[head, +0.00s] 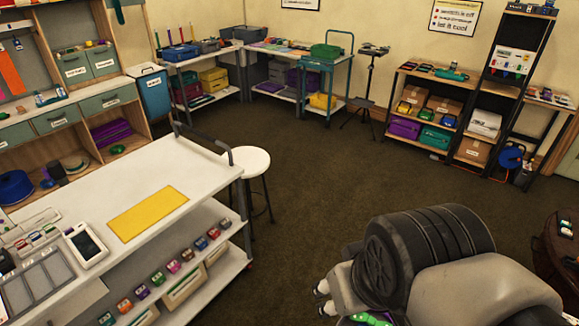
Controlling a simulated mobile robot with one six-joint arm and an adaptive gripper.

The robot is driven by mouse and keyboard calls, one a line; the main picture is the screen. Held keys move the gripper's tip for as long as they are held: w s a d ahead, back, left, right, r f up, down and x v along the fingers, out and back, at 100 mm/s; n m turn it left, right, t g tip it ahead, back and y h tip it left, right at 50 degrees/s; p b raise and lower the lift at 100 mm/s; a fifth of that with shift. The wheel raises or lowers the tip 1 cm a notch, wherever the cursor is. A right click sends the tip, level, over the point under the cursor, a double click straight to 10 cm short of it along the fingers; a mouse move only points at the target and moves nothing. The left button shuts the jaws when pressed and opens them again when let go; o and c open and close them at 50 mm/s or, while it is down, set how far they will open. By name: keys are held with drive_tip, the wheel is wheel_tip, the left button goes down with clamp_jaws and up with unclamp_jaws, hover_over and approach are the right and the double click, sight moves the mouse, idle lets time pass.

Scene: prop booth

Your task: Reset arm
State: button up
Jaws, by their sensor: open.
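My arm is folded in the lower right of the head view. Its large dark joint and grey link fill that corner. My gripper (322,298) shows only in small part, at the left end of the folded arm. Its fingertips point left, over the dark floor and apart from the white bench. It is open, and I see nothing between the fingers. The rest of the gripper is hidden behind the arm.
A white bench (80,193) with a yellow mat (148,213) stands at the left. A round stool (251,160) stands beside it. A brown round table (553,258) is at the right edge. Shelves line the back walls. The middle carpet (330,180) is clear.

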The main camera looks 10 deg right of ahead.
drive_tip(key=shift+s+a+r, duration=0.3)
drive_tip(key=shift+s, duration=0.3)
wheel_tip(320, 180, down, 3)
drive_tip(key=b, duration=0.3)
idle(0.8)
